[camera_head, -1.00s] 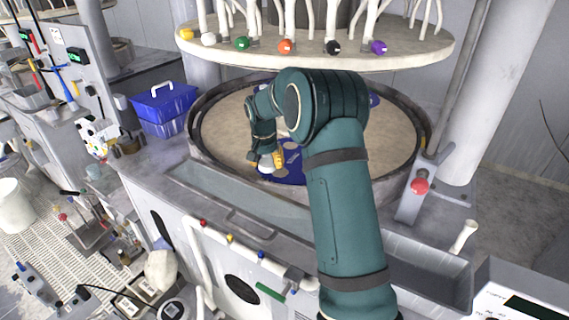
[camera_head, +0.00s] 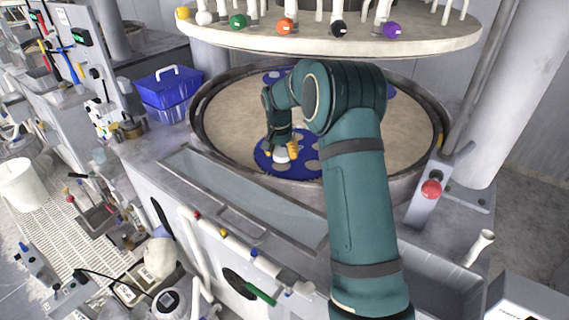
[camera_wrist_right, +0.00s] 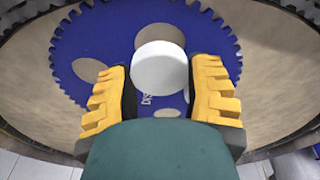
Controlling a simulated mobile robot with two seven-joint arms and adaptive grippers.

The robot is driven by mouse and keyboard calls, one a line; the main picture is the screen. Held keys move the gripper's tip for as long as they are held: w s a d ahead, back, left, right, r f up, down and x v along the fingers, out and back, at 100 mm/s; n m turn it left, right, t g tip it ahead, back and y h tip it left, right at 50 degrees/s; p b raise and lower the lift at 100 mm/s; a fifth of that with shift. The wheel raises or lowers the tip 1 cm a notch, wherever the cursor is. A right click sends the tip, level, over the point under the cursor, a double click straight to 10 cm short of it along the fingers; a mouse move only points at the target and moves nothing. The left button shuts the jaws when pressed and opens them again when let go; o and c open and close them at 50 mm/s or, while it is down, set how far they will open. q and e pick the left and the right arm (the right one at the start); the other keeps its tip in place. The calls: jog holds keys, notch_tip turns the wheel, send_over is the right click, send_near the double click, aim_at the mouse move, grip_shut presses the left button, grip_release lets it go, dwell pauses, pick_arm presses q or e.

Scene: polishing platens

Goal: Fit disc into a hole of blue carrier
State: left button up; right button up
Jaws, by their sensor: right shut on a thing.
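The blue carrier (camera_head: 268,168) is a toothed disc with several round holes, lying flat on the beige platen near its front edge. It also shows in the right wrist view (camera_wrist_right: 88,42). My right gripper (camera_wrist_right: 160,80) is above the carrier, its yellow fingers shut on a white disc (camera_wrist_right: 160,66). The disc hides part of the carrier beneath it; a hole shows just below it in the picture. I cannot tell its height above the carrier. In the head view the right gripper (camera_head: 282,146) is small and partly hidden. My left gripper is not in view.
The round platen (camera_head: 385,125) has a raised dark rim. More blue carriers (camera_head: 274,76) lie at its back. A pale upper plate (camera_head: 330,42) with coloured knobs hangs above. A blue box (camera_head: 167,92) stands to the left, a red button post (camera_head: 430,190) to the right.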

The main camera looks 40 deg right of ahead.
aim_at(281, 154)
jog(key=shift+a+f, duration=0.1)
jog(key=shift+f, duration=0.35)
notch_tip(281, 154, down, 2)
jog(key=shift+w+f+b, duration=0.15)
jog(key=shift+f+b, duration=0.05)
jog(key=shift+b, duration=0.75)
jog(key=shift+f, duration=0.15)
jog(key=shift+r, duration=0.2)
jog(key=o, duration=1.2)
jog(key=shift+f, duration=0.15)
